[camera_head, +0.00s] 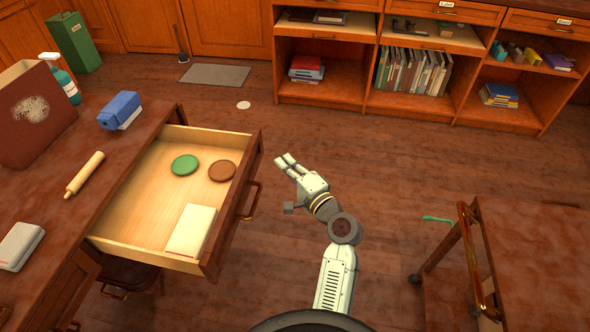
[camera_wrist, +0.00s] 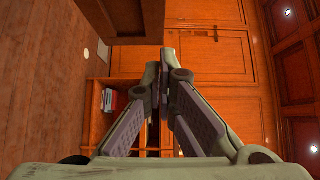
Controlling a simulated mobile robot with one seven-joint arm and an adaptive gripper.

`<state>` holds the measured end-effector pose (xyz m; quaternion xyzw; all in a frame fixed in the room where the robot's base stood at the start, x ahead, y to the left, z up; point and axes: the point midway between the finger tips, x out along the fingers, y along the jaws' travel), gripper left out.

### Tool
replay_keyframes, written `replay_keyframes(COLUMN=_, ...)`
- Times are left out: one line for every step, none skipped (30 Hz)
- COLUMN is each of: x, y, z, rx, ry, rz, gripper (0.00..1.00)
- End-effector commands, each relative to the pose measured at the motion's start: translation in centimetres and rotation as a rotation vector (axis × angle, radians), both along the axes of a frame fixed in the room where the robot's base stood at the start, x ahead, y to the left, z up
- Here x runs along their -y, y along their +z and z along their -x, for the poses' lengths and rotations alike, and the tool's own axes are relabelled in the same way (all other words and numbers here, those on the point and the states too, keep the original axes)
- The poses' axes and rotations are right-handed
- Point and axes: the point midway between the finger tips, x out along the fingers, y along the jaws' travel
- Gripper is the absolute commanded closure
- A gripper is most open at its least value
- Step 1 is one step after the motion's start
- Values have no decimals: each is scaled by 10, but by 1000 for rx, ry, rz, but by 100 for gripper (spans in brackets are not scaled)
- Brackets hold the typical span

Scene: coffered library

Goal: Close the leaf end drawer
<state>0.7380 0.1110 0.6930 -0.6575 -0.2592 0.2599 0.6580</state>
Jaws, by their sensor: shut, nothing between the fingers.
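The drawer (camera_head: 150,232) stands pulled out of the wooden desk at left in the head view. Its wooden front (camera_head: 233,205) carries a bar handle (camera_head: 251,200). Inside lie a green disc (camera_head: 185,165), a brown disc (camera_head: 222,171) and a pale block (camera_head: 191,230). My gripper (camera_head: 284,160) is to the right of the drawer front, apart from it and from the handle, fingers pointing up-left in the picture. In the wrist view, its fingers (camera_wrist: 160,62) are together and empty. A brown panel at the top there may be part of the drawer; I cannot tell.
The desk top (camera_head: 100,165) bears a rolling pin (camera_head: 85,174), a blue-and-white object (camera_head: 120,110) and a spray bottle (camera_head: 66,82). A wooden cart (camera_head: 530,250) stands at right. Shelves (camera_head: 420,75) line the back. Open floor lies between desk and cart.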

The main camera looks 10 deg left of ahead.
Motion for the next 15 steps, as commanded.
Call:
replay_keyframes(x=-10, y=4, z=-8, rx=1, ry=4, rz=-2, gripper=100)
replay_keyframes(x=-14, y=4, z=-13, rx=0, ry=4, rz=-3, gripper=100)
replay_keyframes(x=-19, y=4, z=-19, rx=0, ry=3, rz=-1, gripper=100)
replay_keyframes(x=-23, y=4, z=-23, rx=0, ry=3, rz=-1, gripper=100)
replay_keyframes(x=-28, y=4, z=-25, rx=0, ry=4, rz=-1, gripper=100)
replay_keyframes(x=-35, y=3, z=-24, rx=-2, ry=5, rz=-1, gripper=100)
replay_keyframes(x=-40, y=3, z=-24, rx=-1, ry=4, rz=0, gripper=100)
replay_keyframes(x=-44, y=3, z=-23, rx=-1, ry=4, rz=0, gripper=100)
replay_keyframes(x=-48, y=2, z=-24, rx=-1, ry=1, rz=1, gripper=100)
replay_keyframes(x=-52, y=2, z=-24, rx=-1, ry=2, rz=1, gripper=100)
replay_keyframes(x=-54, y=2, z=-24, rx=-1, ry=2, rz=1, gripper=100)
replay_keyframes(x=-57, y=2, z=-24, rx=0, ry=1, rz=0, gripper=100)
replay_keyframes(x=-59, y=1, z=-24, rx=0, ry=0, rz=0, gripper=100)
replay_keyframes(x=-60, y=1, z=-24, rx=0, ry=0, rz=0, gripper=100)
replay_keyframes(x=-61, y=1, z=-24, rx=1, ry=0, rz=1, gripper=100)
